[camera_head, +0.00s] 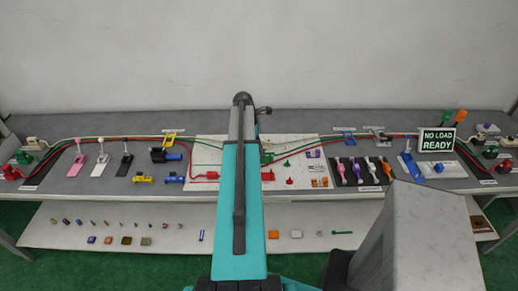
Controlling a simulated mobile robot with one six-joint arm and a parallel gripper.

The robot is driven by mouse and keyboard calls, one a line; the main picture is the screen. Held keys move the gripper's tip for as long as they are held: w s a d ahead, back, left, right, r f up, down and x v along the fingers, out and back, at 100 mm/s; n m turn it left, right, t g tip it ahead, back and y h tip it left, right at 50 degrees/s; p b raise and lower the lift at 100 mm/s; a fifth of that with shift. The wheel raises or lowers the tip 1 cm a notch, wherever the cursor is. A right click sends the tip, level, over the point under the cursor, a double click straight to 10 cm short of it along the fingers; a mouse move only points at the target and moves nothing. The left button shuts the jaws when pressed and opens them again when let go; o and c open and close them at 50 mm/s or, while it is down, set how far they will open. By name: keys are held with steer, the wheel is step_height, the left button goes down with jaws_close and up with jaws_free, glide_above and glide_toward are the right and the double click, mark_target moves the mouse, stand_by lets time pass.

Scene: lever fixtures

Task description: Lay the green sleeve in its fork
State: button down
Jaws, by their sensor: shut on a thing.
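My arm (240,200) reaches up the middle of the picture over the workbench, and its end is hidden behind its own links. My gripper does not show, nor does anything in it. A green piece (266,158) shows just right of my arm on the white board, joined to a green cable (300,149) that runs right. I cannot tell whether this piece is the green sleeve or its fork. A red piece (205,177) lies left of my arm on the same board, at the end of a red cable (188,165).
The white board (305,145) lies mid-bench, partly behind my arm. Levers in pink (77,163), white and black stand left. A dark panel with coloured levers (358,170) and a sign (437,140) reading "NO LOAD READY" stand right. A lower shelf (110,255) holds small parts.

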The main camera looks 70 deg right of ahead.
steer(key=shift+w+b+x, duration=0.25)
steer(key=shift+b+x, duration=0.1)
steer(key=shift+x, duration=0.75)
stand_by(0.6)
steer(key=shift+a+f, duration=0.1)
steer(key=c, duration=1.1)
jaws_free()
steer(key=shift+s+d+r+p+v, duration=0.1)
steer(key=shift+s+p+v, duration=0.15)
steer(key=shift+p+v, duration=0.7)
steer(key=shift+s+d+r+p+v, duration=0.1)
steer(key=shift+s+p+v, duration=0.3)
steer(key=shift+v, duration=0.95)
steer(key=shift+s+d+p+v, duration=0.1)
steer(key=shift+s+p+v, duration=0.05)
steer(key=shift+p+v, duration=0.85)
steer(key=shift+r, duration=0.1)
